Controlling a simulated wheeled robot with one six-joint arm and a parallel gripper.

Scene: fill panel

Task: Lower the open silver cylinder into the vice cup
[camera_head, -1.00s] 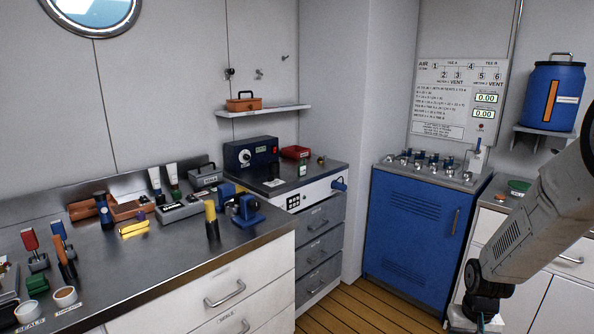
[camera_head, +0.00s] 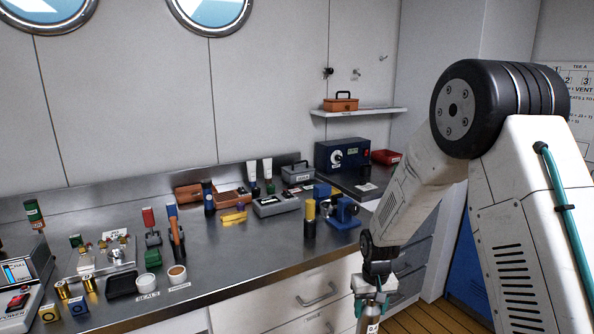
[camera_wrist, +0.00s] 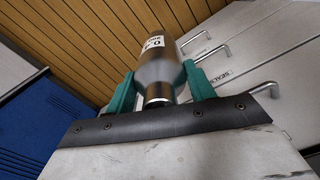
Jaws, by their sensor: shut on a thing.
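My gripper (camera_head: 369,296) hangs at the lower middle of the head view, in front of the bench drawers. It is shut on the silver cylinder (camera_head: 370,322), which points downward and is cut off by the frame's lower edge. In the wrist view the cylinder (camera_wrist: 166,72) shows a narrow neck between the green fingers (camera_wrist: 158,92) and a white label on its wider body. Its open end cannot be made out. The blue vice (camera_head: 345,212) stands on the bench near its front right edge, up and left of my gripper and apart from it. No cup in it can be clearly told.
A black and yellow tube (camera_head: 310,220) stands just left of the vice. The steel bench (camera_head: 235,262) holds several tools, cups and trays, mostly left and at the back. Drawer handles (camera_head: 319,294) stick out below the bench. Bare floor (camera_head: 425,315) shows at lower right.

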